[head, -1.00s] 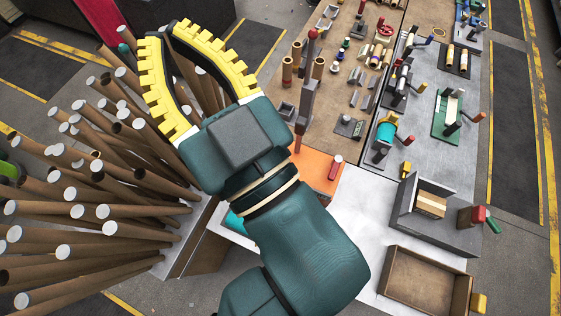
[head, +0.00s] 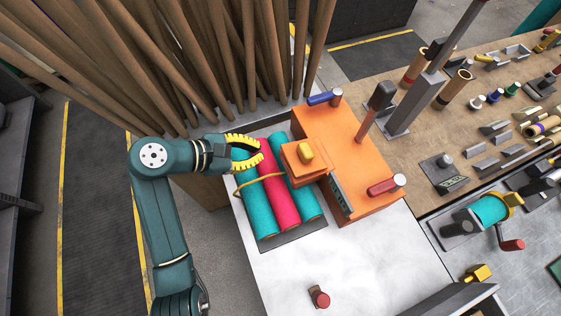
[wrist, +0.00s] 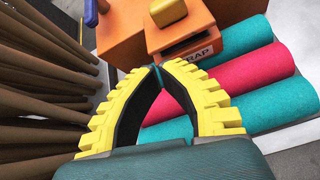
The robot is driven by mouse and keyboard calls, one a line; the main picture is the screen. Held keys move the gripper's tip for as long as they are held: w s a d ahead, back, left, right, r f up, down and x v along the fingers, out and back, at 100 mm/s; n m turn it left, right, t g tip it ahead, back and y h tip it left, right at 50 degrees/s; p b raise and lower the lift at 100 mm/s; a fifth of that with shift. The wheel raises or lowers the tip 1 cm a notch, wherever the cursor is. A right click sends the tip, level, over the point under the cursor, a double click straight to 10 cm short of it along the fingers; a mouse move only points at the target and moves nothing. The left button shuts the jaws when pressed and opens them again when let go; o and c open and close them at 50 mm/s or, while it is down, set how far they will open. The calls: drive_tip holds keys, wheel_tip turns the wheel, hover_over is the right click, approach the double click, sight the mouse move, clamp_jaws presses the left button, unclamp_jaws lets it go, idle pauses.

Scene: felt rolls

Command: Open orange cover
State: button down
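The orange cover (head: 296,168) with a yellow knob (head: 306,152) juts from the orange machine (head: 355,150) over the ends of the felt rolls. My gripper (head: 262,153) is left of the cover, above the rolls. Its yellow fingers curve together with the tips almost meeting, and nothing shows between them. In the wrist view the gripper (wrist: 158,67) looks apart from the cover.
Two teal rolls (head: 260,211) and a pink roll (head: 280,205) lie on a dark tray, with a yellow band across. Many brown tubes (head: 200,60) crowd behind my gripper. Red (head: 382,187) and blue (head: 320,98) handles stick out of the machine. The white tabletop in front is mostly clear.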

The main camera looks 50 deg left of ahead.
sight(283, 157)
drive_tip(key=s+f+n, duration=0.1)
drive_tip(key=s+a+f+n, duration=0.1)
drive_tip(key=shift+s+f+h, duration=0.3)
drive_tip(key=shift+s+f, duration=0.05)
drive_tip(key=b+x, duration=0.1)
drive_tip(key=x, duration=0.2)
drive_tip(key=b+x, duration=0.1)
drive_tip(key=x, duration=0.2)
drive_tip(key=b+x, duration=0.1)
drive_tip(key=x, duration=0.2)
drive_tip(key=shift+w+d, duration=0.1)
drive_tip(key=shift+w, duration=0.4)
drive_tip(key=shift+r, duration=0.1)
drive_tip(key=shift+r+p, duration=0.15)
drive_tip(key=shift+p, duration=0.15)
drive_tip(key=shift+r+p, duration=0.35)
drive_tip(key=shift+p, duration=0.95)
